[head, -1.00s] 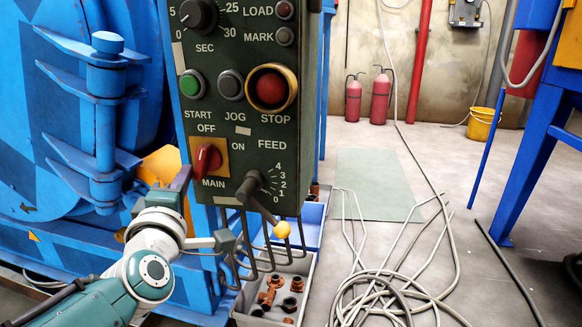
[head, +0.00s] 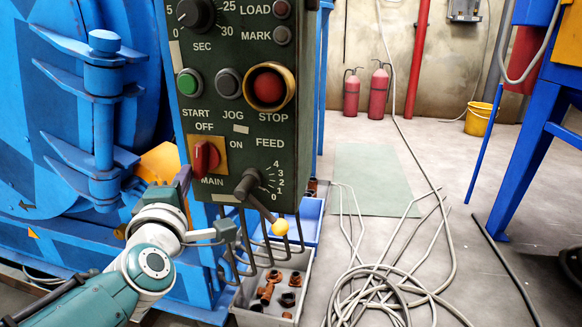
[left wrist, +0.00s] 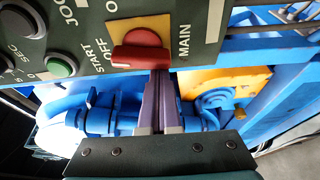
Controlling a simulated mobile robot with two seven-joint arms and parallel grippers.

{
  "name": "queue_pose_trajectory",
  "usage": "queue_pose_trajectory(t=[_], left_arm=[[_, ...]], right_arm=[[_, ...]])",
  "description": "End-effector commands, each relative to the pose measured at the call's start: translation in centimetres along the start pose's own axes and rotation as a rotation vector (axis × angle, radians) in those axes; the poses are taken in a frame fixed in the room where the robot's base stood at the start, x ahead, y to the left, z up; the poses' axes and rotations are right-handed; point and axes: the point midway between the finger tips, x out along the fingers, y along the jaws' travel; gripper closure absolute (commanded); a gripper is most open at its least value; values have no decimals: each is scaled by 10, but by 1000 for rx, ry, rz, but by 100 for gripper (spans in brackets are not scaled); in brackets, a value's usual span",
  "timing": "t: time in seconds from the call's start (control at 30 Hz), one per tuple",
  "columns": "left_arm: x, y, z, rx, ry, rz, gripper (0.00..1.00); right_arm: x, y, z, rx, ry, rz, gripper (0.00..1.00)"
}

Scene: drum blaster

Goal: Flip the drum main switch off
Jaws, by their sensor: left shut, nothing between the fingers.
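The main switch (head: 206,157) is a red knob on a yellow-orange plate on the dark green control panel (head: 240,115), with OFF, ON and MAIN lettered around it. In the head view the knob stands roughly upright; which mark it points to I cannot tell. My left gripper (head: 184,176) is at the lower left of the knob, at the panel's left edge. In the left wrist view the shut, empty fingers (left wrist: 158,84) reach up to the red knob (left wrist: 140,53), very near its edge; whether they touch is unclear. My right gripper is not in view.
START, JOG and STOP buttons (head: 268,86) sit above. A blue hinge (head: 104,115) stands left of the panel. Hooks and a grey parts bin (head: 270,300) are below. Loose cables (head: 385,285) lie on the floor.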

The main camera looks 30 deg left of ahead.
Motion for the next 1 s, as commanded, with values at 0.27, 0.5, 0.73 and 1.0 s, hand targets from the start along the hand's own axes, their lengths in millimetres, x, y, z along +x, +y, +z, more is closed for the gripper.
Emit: queue_pose_trajectory(t=[0.27, 0.5, 0.73, 1.0], left_arm=[[0, -1, 1, -24, -2, -10, 100], [0, -1, 2, -38, -2, -15, 100], [0, -1, 2, -46, -2, -17, 100], [0, -1, 2, -49, -1, -18, 100]], right_arm=[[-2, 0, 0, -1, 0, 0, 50], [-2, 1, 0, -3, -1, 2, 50], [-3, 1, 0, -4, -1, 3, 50], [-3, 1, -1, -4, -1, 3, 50]])
